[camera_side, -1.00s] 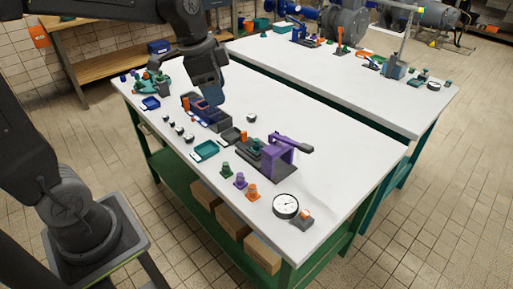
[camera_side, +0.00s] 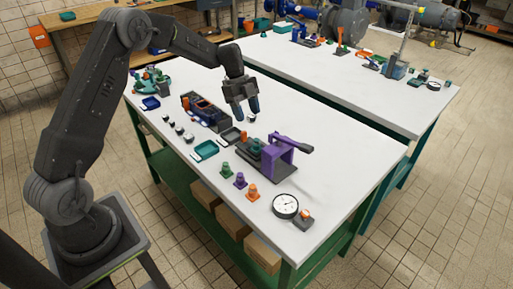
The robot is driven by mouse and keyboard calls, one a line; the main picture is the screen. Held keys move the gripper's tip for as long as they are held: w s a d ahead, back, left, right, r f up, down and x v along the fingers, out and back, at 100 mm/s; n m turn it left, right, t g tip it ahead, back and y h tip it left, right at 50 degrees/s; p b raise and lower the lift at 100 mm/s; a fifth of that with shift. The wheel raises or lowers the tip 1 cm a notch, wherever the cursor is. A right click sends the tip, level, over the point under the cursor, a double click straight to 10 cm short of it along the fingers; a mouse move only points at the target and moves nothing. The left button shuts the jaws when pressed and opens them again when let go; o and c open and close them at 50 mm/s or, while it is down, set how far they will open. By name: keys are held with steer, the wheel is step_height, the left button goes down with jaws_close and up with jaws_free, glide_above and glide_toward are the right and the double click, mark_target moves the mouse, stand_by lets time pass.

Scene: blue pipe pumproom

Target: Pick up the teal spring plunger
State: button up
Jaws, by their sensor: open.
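My gripper (camera_side: 246,113) is open, points down and is empty, above the worktable behind the dark fixtures. A small dark teal piece (camera_side: 255,146) stands on the dark base of the purple lever press (camera_side: 282,152), to the right of and nearer than my gripper. A green cone-shaped piece (camera_side: 227,168) stands at the front of the table, in a row with a purple one (camera_side: 240,180) and an orange one (camera_side: 253,192). More small teal-green pieces (camera_side: 150,76) crowd a holder at the far left. I cannot tell which is the teal spring plunger.
A teal tray (camera_side: 206,150) and a dark tray (camera_side: 231,135) lie left of the press. A long dark fixture (camera_side: 206,112) lies left of my gripper. A round gauge (camera_side: 286,205) sits near the right front. The white tabletop (camera_side: 325,125) behind the press is clear.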

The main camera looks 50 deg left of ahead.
mark_target(256, 139)
steer(key=x, duration=0.5)
steer(key=shift+d+f, duration=0.1)
steer(key=shift+f, duration=0.15)
steer(key=x, duration=0.5)
steer(key=shift+w+f, duration=0.15)
steer(key=shift+w, duration=0.15)
steer(key=c, duration=1)
